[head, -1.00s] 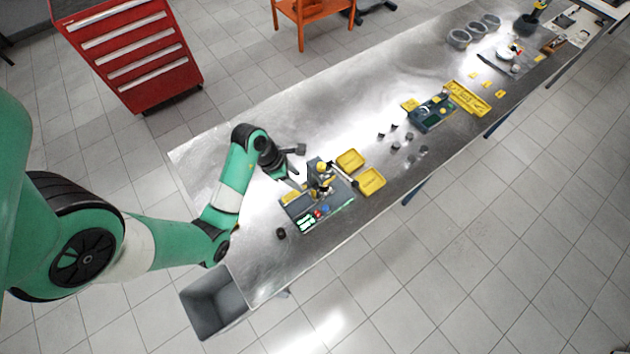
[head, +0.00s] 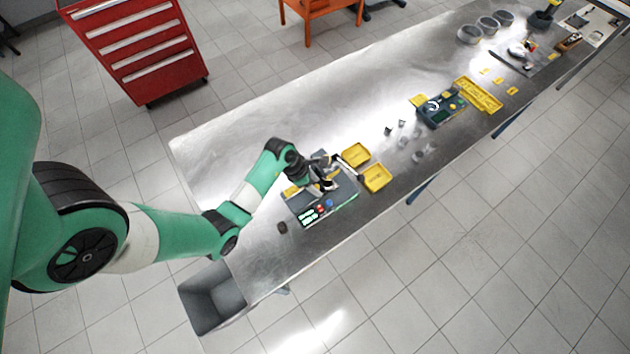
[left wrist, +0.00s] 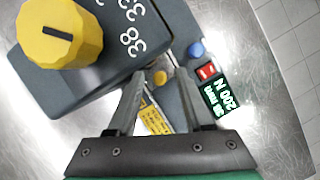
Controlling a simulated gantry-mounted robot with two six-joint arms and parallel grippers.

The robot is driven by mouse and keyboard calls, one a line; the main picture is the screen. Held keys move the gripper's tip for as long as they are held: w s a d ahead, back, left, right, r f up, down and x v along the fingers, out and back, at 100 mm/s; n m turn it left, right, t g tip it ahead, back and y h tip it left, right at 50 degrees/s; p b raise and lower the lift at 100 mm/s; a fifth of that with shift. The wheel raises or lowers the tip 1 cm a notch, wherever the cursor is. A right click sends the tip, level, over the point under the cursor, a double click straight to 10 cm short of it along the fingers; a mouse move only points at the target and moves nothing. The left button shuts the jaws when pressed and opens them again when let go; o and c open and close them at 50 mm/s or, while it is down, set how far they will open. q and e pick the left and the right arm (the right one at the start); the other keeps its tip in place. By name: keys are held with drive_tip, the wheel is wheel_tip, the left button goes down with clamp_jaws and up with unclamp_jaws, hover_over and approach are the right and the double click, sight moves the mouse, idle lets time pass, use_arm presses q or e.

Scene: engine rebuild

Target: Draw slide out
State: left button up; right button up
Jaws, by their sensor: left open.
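The bench device is a grey base (head: 345,203) with a lit green display, and it stands near the table's front edge. In the left wrist view it has a dark block (left wrist: 105,75) with a yellow faceted knob (left wrist: 58,32) and white numbers. Beside the block are a red switch (left wrist: 207,71), a blue button (left wrist: 196,49) and a green-lettered display (left wrist: 222,97). My left gripper (left wrist: 158,78) is open over the device, its fingers apart with a small yellow round part between the tips. I cannot tell which part is the slide, or whether the fingers touch anything.
Two yellow trays (head: 376,178) stand just right of the device. Further along the table are small loose parts, a dark unit (head: 440,110) and a long yellow tray (head: 478,94). A grey bin (head: 212,300) is at the near end. The table's back left is clear.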

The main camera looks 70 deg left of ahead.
use_arm(q)
clamp_jaws()
idle(1.3)
